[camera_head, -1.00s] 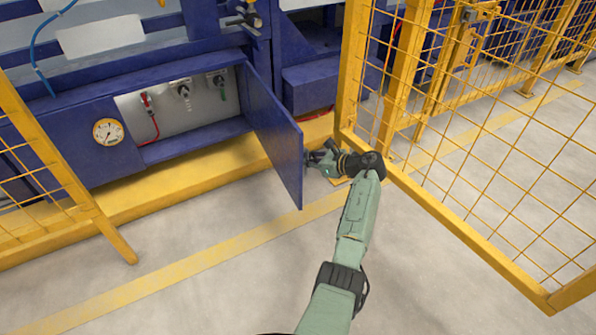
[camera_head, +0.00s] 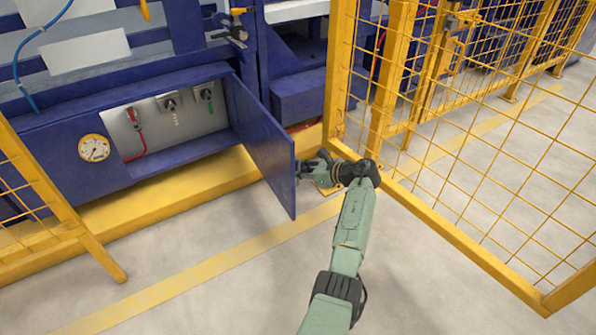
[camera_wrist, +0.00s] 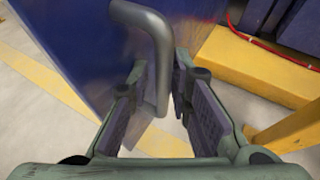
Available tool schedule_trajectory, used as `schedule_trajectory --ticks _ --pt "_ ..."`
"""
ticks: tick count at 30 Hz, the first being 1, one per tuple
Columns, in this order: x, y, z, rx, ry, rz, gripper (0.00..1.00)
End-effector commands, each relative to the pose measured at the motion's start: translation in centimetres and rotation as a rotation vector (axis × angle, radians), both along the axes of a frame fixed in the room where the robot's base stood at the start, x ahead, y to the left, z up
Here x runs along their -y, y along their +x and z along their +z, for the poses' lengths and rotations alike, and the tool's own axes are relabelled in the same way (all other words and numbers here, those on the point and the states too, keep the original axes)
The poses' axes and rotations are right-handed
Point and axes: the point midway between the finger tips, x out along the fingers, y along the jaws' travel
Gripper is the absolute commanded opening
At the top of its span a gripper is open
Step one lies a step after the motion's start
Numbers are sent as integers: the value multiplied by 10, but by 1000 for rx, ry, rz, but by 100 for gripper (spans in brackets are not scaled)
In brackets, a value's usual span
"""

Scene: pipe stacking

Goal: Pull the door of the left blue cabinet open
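The left blue cabinet's door (camera_head: 262,150) stands swung well out from its opening (camera_head: 172,125), hinged on the right side. In the wrist view the door's blue outer face (camera_wrist: 75,50) fills the upper left. A grey bent bar handle (camera_wrist: 158,55) on that face reaches down between the two fingers of my gripper (camera_wrist: 163,95). The fingers are apart on either side of the handle, with narrow gaps visible. In the head view my gripper (camera_head: 310,170) is at the outer side of the door, near its free edge. The handle is hidden there.
Inside the cabinet are a red-handled valve (camera_head: 133,117) and knobs on a grey panel. A round gauge (camera_head: 93,147) is left of the opening. A yellow mesh fence (camera_head: 440,235) stands close to the right of my arm. Grey floor is clear in front of the cabinet.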

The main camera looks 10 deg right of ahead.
Motion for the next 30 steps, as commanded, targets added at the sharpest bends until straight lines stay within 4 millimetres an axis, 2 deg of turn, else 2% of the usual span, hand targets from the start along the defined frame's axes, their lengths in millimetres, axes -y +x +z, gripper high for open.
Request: schedule_trajectory --ticks 7,16,21,30 --pt "14 -12 7 0 -2 -4 19" --pt "57 -53 32 2 -2 -6 19" --pt "74 -70 41 0 0 -3 19" --pt "81 -78 46 0 0 -1 19"
